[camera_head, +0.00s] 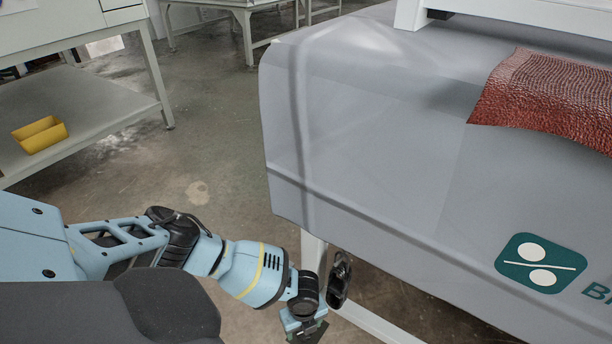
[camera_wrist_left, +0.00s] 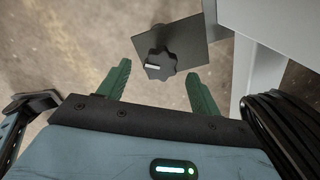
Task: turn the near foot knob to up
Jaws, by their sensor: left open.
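The near foot knob (camera_wrist_left: 160,66) is a black, lobed knob on a dark square plate (camera_wrist_left: 190,42), beside a pale grey leg (camera_wrist_left: 265,35) in the left wrist view. A short white mark on the knob points to the left of that view. My left gripper (camera_wrist_left: 158,70) is open, with one green finger on each side of the knob and a visible gap on both sides. In the head view my left gripper (camera_head: 308,328) is low, by the machine's near leg (camera_head: 312,252). I cannot make out the knob there. My right gripper is not in view.
The grey covered machine (camera_head: 370,130) fills the right, with a red textured sheet (camera_head: 545,95) on top. Its lower edge overhangs near my left wrist. A shelf table with a yellow bin (camera_head: 40,135) stands at the left. Bare floor (camera_head: 215,150) lies between.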

